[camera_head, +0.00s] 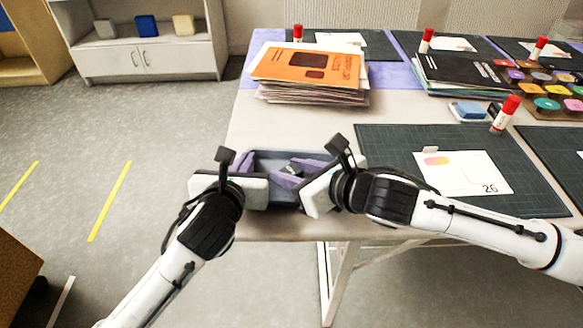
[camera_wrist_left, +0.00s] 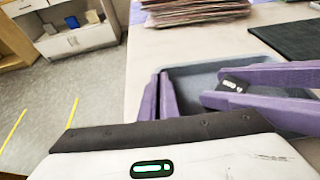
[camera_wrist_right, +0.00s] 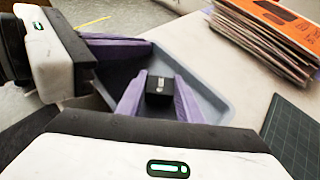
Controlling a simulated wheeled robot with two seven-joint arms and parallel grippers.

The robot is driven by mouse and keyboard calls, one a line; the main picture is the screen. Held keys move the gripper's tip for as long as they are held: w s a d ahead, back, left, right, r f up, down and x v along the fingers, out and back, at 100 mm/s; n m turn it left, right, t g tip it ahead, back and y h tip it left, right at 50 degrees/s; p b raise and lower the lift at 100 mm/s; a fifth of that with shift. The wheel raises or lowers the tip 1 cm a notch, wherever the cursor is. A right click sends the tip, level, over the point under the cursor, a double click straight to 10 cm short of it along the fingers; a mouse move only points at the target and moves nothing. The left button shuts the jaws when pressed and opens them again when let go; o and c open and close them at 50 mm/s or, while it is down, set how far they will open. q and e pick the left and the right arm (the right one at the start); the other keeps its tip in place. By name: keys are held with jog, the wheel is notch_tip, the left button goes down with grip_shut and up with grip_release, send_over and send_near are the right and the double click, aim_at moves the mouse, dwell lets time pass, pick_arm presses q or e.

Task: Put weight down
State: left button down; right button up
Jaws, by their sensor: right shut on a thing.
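The weight is a small black block (camera_wrist_right: 159,88) between the purple fingers of my right gripper (camera_wrist_right: 160,80), which is shut on it. The weight also shows in the left wrist view (camera_wrist_left: 232,85) and, small, in the head view (camera_head: 290,169). It is over or inside the grey-blue tray (camera_head: 283,154) at the table's front edge. I cannot tell whether it touches the tray floor. My left gripper (camera_wrist_left: 160,76) has its purple fingers close together with nothing between them, at the tray's left side. The grippers hide the tray's front corners.
A paper stack with an orange booklet (camera_head: 310,64) lies behind the tray. A dark cutting mat (camera_head: 385,150) with a white card (camera_head: 460,175) is to the right. A blue ink pad (camera_head: 469,111) and a red-capped glue stick (camera_head: 506,113) stand beyond. Open floor lies left of the table.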

jog(key=shift+f, duration=0.1)
jog(key=o, duration=1.3)
jog(key=shift+r, duration=0.25)
jog(key=v, duration=1.2)
jog(key=shift+r, duration=0.3)
pick_arm(q)
jog(key=c, duration=1.9)
grip_release()
jog(key=shift+c, duration=0.2)
jog(key=shift+s, duration=0.1)
